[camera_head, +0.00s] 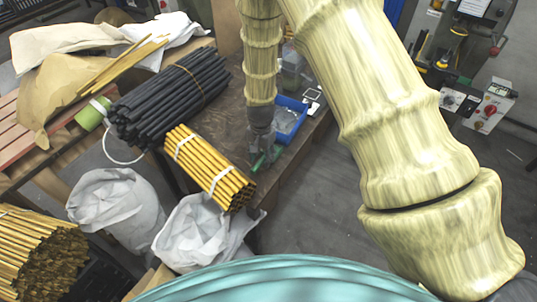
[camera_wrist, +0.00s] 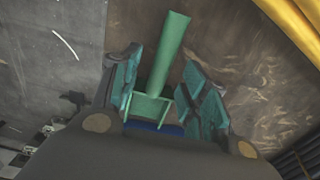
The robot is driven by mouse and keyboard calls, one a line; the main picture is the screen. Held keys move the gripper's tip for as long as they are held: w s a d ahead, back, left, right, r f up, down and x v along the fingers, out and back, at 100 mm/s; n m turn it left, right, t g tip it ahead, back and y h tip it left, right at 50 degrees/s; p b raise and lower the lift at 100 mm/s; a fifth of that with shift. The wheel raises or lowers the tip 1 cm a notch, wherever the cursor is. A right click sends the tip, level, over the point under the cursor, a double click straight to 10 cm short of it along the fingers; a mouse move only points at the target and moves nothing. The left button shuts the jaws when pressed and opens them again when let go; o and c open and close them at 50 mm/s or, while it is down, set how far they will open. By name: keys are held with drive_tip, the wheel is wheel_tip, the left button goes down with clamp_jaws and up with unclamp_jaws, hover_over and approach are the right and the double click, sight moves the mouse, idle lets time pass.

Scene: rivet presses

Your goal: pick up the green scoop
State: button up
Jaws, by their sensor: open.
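The green scoop (camera_head: 268,156) lies on the dark worktable (camera_head: 213,125), largely hidden under my gripper (camera_head: 261,148) in the head view. In the wrist view the scoop (camera_wrist: 163,62) shows clearly, its long handle pointing up the picture and its boxy pan nearer the palm. My gripper (camera_wrist: 164,72) is open, with one teal-padded finger on each side of the scoop. Gaps show between the handle and both fingers. I cannot tell whether the pan touches the left finger.
A bundle of yellow rods (camera_head: 208,165) lies just left of my gripper, with a bundle of black rods (camera_head: 172,98) behind it. A blue bin (camera_head: 290,118) stands close on the right. White sacks (camera_head: 205,232) stand by the table's front edge.

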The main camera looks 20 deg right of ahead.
drive_tip(key=shift+f+p, duration=0.3)
drive_tip(key=shift+f, duration=1.15)
clamp_jaws()
